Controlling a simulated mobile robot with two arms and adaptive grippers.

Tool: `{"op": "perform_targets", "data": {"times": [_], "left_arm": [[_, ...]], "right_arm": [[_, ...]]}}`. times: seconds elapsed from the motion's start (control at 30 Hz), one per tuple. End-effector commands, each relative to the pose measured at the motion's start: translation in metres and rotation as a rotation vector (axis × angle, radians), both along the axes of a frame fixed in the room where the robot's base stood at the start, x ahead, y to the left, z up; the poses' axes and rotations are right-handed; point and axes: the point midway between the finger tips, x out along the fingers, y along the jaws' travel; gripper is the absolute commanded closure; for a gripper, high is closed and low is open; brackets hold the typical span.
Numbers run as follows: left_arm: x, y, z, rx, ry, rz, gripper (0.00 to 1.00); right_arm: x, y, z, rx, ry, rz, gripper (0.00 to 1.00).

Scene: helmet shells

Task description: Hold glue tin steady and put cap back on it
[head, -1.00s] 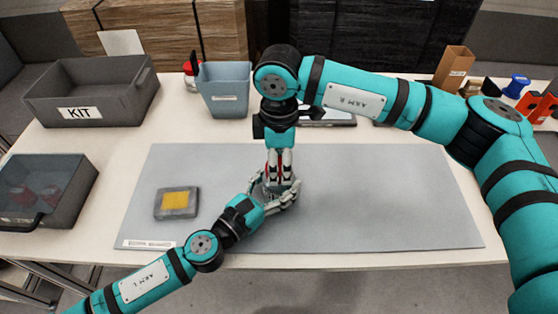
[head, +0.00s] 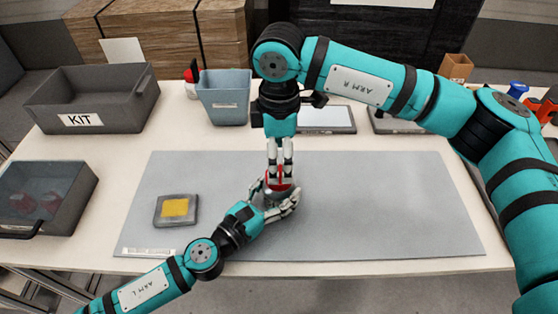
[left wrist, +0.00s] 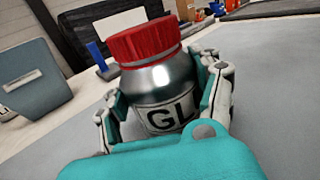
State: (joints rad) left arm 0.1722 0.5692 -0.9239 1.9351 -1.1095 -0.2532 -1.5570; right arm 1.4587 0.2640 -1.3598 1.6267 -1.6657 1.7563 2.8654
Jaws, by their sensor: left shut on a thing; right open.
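The glue tin (left wrist: 170,82) is a shiny metal bottle with a white label reading "GL"; the rest of the label is hidden. A red ribbed cap (left wrist: 143,41) sits on its top in the left wrist view, slightly tilted with the tin in the picture. In the head view the cap (head: 279,181) is partly hidden by fingers. My left gripper (head: 277,200) is shut around the tin's body on the grey mat. My right gripper (head: 280,169) points down just above the cap, open; whether its tips touch the cap is unclear.
The grey mat (head: 390,210) is clear to the right. A yellow-topped grey block (head: 176,209) lies left. A KIT bin (head: 92,98), a dark lidded bin (head: 45,196) and a blue-grey bin (head: 224,97) stand left and behind. A flat tablet-like thing (head: 326,119) lies behind.

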Motion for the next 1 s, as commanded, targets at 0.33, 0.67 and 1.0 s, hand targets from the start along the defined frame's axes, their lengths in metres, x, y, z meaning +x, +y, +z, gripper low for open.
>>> {"op": "perform_targets", "data": {"times": [0.33, 0.67, 1.0], "left_arm": [[0.000, 0.000, 0.000, 0.001, -0.001, 0.001, 1.00], [0.000, 0.000, 0.000, 0.001, -0.001, 0.001, 1.00], [0.000, 0.000, 0.000, 0.001, -0.001, 0.001, 1.00]], "right_arm": [[0.000, 0.000, 0.000, 0.000, 0.000, 0.078, 0.27], [0.000, 0.000, 0.006, 0.002, -0.001, 0.710, 0.27], [0.000, 0.000, 0.012, 0.003, -0.003, 1.478, 0.27]]}}
